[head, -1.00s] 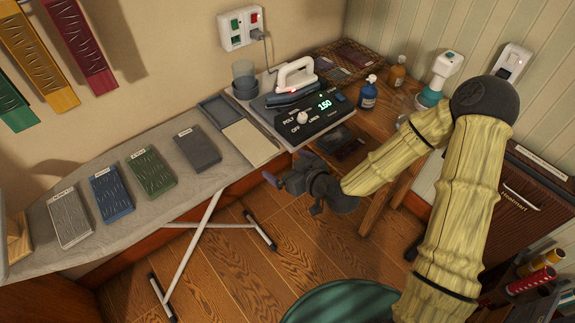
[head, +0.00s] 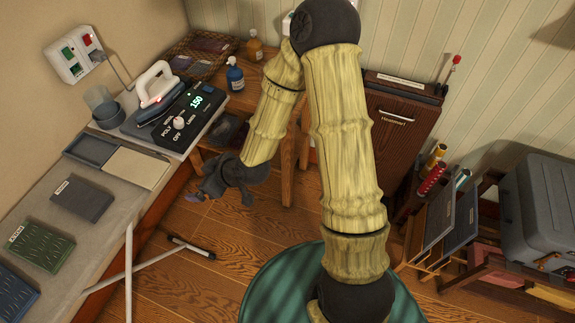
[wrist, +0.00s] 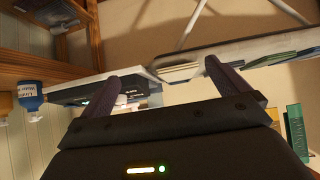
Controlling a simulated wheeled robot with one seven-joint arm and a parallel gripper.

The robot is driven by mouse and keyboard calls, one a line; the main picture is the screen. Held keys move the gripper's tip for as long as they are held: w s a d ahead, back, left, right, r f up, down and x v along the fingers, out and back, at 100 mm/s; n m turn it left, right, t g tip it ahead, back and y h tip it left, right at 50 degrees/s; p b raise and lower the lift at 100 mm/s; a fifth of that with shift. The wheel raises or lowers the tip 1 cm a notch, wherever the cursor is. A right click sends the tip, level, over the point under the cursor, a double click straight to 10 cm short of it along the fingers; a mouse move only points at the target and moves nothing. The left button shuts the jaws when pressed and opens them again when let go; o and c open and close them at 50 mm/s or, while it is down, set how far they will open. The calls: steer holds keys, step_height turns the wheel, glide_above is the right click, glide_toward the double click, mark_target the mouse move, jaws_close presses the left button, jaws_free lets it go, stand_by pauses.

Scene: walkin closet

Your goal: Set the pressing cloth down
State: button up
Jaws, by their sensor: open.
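A flat cream cloth-like pad (head: 137,167) lies beside a grey tray section on the ironing board, near the iron; it may be the pressing cloth, but I cannot be sure. My gripper (head: 193,196) is off the right edge of the board, apart from the pad. In the wrist view my gripper (wrist: 160,80) has its two fingers spread, with nothing held between them. No cloth hangs from it in either view.
The iron (head: 157,88) stands by a control box (head: 186,118) reading 150. Folded swatches lie along the board (head: 35,195). A blue bottle (head: 235,75) stands behind on the wooden table.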

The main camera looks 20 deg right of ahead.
steer(key=s+d+r+m+g+h, duration=0.2)
steer(key=s+d+r+m+h, duration=0.1)
steer(key=d, duration=0.7)
steer(key=s+d+r+m+g+h, duration=0.2)
steer(key=s+d+r+m+h, duration=0.2)
steer(key=d, duration=0.6)
steer(key=s+r+m, duration=0.2)
steer(key=s+r, duration=0.1)
steer(key=s, duration=0.1)
steer(key=shift+s+r+m, duration=0.25)
steer(key=shift+r+m, duration=0.05)
steer(key=shift+r, duration=0.1)
